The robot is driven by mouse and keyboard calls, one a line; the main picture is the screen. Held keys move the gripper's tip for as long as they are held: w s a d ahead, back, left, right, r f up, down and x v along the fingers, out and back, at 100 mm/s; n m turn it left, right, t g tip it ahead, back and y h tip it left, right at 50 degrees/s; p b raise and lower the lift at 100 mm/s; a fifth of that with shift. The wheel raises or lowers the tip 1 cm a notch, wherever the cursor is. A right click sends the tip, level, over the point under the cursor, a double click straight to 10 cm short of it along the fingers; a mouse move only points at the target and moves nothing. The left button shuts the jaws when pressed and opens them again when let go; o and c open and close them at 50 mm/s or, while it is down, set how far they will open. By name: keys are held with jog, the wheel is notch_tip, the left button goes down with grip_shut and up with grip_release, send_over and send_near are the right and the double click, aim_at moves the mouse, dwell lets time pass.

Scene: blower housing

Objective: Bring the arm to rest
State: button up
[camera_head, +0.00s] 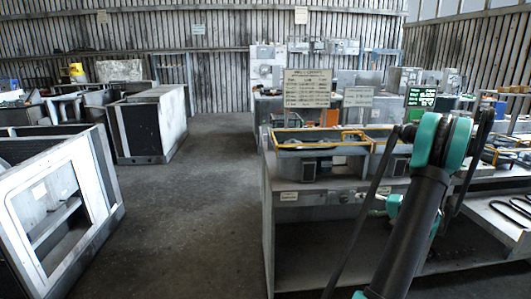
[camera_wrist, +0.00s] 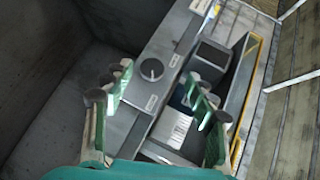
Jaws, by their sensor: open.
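My arm (camera_head: 415,220) rises from the bottom right of the head view, dark with a teal joint at its top, in front of the workbench (camera_head: 265,210). My gripper (camera_wrist: 156,78) shows in the wrist view with its two green fingers spread apart. Nothing is held between them. Below the fingers lie a grey panel with a dark round knob (camera_wrist: 151,70) and an open grey housing with a yellow edge (camera_wrist: 246,90). The gap between fingers and panel is hard to judge. In the head view my gripper is mostly hidden behind the arm.
A grey housing with yellow rails (camera_head: 320,145) stands on the bench, with signs (camera_head: 307,88) behind it. A grey frame cabinet (camera_head: 60,205) stands at the left and another (camera_head: 150,125) farther back. The floor aisle (camera_head: 205,220) between them and the bench is clear.

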jog(key=s+a+n+g+h, duration=0.1)
jog(key=s+a+g, duration=0.15)
jog(key=a, duration=0.45)
jog(key=s+a+g+h, duration=0.1)
jog(key=s+a+h, duration=0.1)
jog(key=s+a, duration=0.35)
jog(key=s+a+n+g+h, duration=0.1)
jog(key=s+a+g, duration=0.1)
jog(key=a, duration=0.7)
jog(key=s+a+f+n+h, duration=0.2)
jog(key=s+h, duration=0.1)
jog(key=s, duration=0.7)
jog(key=s+a+f+n+h, duration=0.1)
jog(key=s+a+n+h, duration=0.1)
jog(key=s, duration=0.8)
jog(key=shift+a+f+n+h, duration=0.3)
jog(key=shift+a+f+h, duration=0.05)
jog(key=shift+h, duration=0.55)
jog(key=shift+w, duration=0.15)
